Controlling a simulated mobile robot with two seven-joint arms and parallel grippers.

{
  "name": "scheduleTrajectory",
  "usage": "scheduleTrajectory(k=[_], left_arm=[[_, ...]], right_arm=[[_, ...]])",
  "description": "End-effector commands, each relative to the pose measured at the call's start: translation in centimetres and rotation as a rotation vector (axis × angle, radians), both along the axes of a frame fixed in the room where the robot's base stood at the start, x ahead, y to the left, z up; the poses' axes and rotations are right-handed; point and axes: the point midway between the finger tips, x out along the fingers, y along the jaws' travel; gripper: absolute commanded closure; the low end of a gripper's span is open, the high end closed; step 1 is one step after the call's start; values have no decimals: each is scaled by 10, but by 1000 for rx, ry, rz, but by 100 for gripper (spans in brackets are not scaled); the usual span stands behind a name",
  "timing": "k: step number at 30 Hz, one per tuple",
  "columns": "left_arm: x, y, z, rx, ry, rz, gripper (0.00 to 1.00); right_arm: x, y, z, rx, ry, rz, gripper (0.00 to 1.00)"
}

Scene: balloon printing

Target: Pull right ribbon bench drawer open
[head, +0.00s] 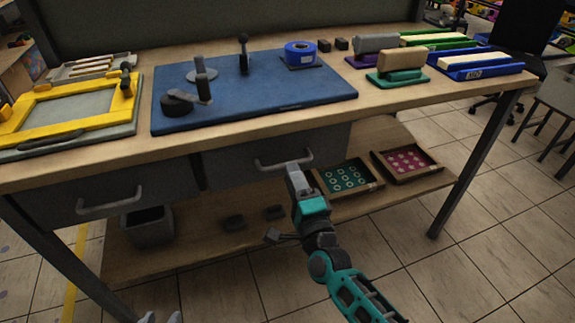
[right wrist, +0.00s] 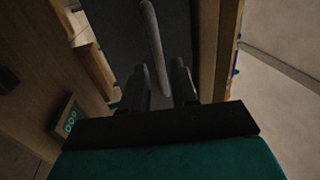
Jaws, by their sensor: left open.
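The right ribbon bench drawer (head: 235,167) is a dark grey front under the bench top, and it looks closed. Its light grey bar handle (head: 262,165) runs across the front. My right gripper (head: 294,168) is at this handle from the front. In the right wrist view, the handle (right wrist: 152,40) runs between the two dark fingers of the gripper (right wrist: 160,85), with a gap visible between them; contact cannot be told. My left gripper (head: 161,317) shows only its grey tips at the bottom edge, apart and empty, far from the drawer.
The left drawer (head: 150,190), also with a bar handle, looks closed. The lower shelf (head: 200,270) holds a grey bin (head: 147,228) and two trays of rings (head: 348,178) and pink pieces (head: 405,161). A blue mat (head: 260,95) with tools lies on top. Floor in front is clear.

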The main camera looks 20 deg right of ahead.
Motion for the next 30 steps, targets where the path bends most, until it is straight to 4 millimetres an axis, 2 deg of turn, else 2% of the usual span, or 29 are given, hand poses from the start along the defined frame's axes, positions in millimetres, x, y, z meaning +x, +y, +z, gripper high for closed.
scheduleTrajectory(k=[3,8,20,28,30], left_arm=[[-2,0,-5,0,5,1,57],[-3,0,-7,0,8,1,57],[-3,3,-8,9,8,-3,57],[-3,3,-8,12,8,-6,57],[-3,3,-8,13,8,-5,57]], right_arm=[[20,1,4,1,-1,-1,71],[36,1,7,-1,-1,-1,71],[42,1,8,-1,1,0,72],[41,1,8,-1,1,0,98],[41,1,8,-1,1,0,100]])
